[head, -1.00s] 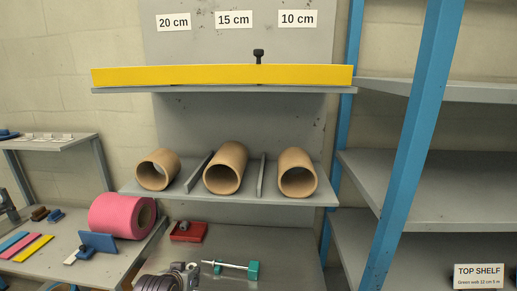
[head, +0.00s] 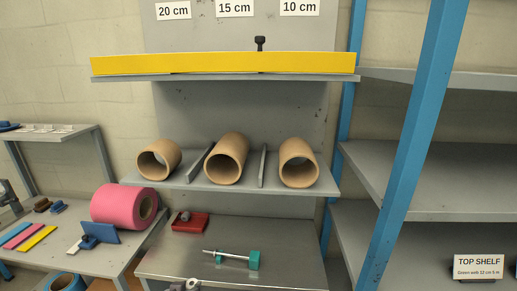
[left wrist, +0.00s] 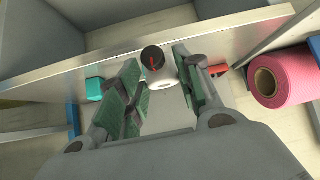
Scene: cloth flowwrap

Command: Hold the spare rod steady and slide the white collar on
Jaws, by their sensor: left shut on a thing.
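The silver rod (head: 225,253) lies level on the grey bench, with a large teal block (head: 255,260) at its right end and a smaller teal support beneath it. In the left wrist view, my left gripper (left wrist: 162,82) is shut on the white collar (left wrist: 164,76), which sits between the green finger pads. The collar's round end looks dark with a red streak. In the head view, only the tip of my left gripper (head: 184,287) shows at the bottom edge, in front of the rod and apart from it. My right gripper is not in view.
A red tray (head: 190,227) with a grey piece stands behind the rod. The bench right of the rod is clear.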

